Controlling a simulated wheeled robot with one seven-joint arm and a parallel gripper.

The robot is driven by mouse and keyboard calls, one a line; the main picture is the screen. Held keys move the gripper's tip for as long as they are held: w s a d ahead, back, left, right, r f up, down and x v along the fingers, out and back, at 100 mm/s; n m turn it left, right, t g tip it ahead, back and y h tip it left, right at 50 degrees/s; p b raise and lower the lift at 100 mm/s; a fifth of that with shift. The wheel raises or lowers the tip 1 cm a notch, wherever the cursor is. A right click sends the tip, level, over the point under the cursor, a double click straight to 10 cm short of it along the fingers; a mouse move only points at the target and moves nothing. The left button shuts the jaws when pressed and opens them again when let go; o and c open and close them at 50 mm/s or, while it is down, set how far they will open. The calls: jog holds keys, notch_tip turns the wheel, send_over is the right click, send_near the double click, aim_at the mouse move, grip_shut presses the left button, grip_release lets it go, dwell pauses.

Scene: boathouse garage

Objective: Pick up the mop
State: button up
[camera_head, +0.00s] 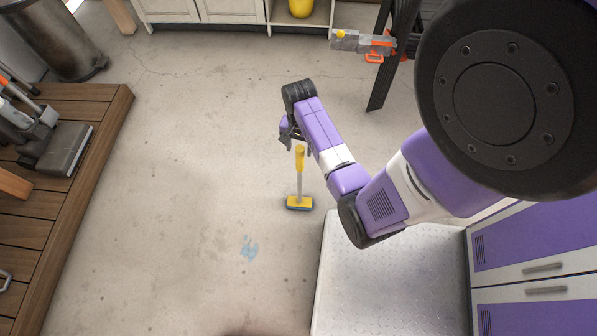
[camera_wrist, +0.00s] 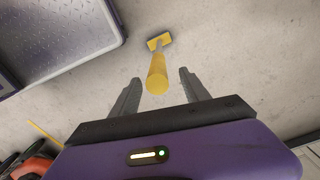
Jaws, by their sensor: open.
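The mop (camera_head: 300,180) has a yellow handle and a flat yellow head with a blue underside. In the head view it stands upright on the concrete floor, with its head down and its handle top just below my gripper (camera_head: 291,137). In the wrist view the mop's handle (camera_wrist: 157,75) points toward the camera, and its top is between the two fingers of my gripper (camera_wrist: 157,85). The fingers are spread apart, with a gap on each side of the handle. The mop's head (camera_wrist: 159,41) lies farther off on the floor.
A light blue stain (camera_head: 249,248) marks the floor. My grey-topped base is at the lower right. A wooden deck (camera_head: 100,150) with a vacuum-like cleaner (camera_head: 62,147) is at the left. A metal bin (camera_head: 55,38) stands upper left. The floor around the mop is clear.

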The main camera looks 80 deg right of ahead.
aim_at(300, 157)
jog(key=f, duration=0.2)
jog(key=f+b, duration=0.1)
jog(key=f, duration=0.2)
jog(key=shift+s+a+f, duration=0.1)
jog(key=shift+a+f, duration=0.1)
jog(key=shift+f, duration=0.1)
grip_shut()
